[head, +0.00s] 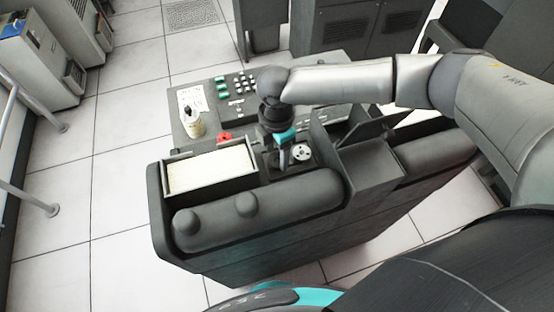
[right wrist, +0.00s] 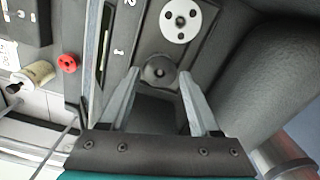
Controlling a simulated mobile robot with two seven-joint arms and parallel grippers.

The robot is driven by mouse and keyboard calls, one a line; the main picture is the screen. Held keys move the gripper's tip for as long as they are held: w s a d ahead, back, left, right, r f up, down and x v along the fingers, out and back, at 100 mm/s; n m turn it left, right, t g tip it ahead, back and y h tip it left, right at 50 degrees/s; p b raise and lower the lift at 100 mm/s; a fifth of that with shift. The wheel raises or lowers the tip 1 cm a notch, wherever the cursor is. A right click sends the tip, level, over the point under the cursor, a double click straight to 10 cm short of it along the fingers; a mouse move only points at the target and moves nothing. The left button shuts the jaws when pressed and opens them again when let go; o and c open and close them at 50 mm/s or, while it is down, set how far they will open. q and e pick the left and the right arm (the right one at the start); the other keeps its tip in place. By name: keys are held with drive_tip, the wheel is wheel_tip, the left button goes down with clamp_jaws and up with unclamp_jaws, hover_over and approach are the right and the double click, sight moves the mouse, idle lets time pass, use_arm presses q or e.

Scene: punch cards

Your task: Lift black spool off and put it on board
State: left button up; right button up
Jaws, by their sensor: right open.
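The black spool (right wrist: 158,72) shows in the right wrist view as a dark round disc with a small centre hub. It sits on a dark grey surface, just beyond and between my right fingertips. My right gripper (right wrist: 158,76) is open with nothing clearly held, one finger on each side of the spool's near edge. In the head view my right gripper (head: 283,163) points down over the machine, and the black spool is hidden or too small to tell. A white spool (right wrist: 180,19) with dark holes lies beyond the black one. I cannot tell which surface is the board. My left gripper is not in view.
A tray of cream cards (head: 211,167) stands left of the gripper. A red knob (head: 224,137) and a cream bottle (head: 193,122) are behind it. A rounded dark cover (head: 265,203) runs along the front. An angled dark panel (head: 370,133) rises to the right.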

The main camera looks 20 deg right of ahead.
drive_tip(key=shift+f, duration=0.8)
drive_tip(key=shift+c, duration=0.2)
drive_tip(key=c, duration=0.9)
drive_tip(key=shift+c, duration=0.2)
wheel_tip(320, 180, up, 24)
drive_tip(key=p, duration=0.7)
drive_tip(key=shift+p, duration=0.3)
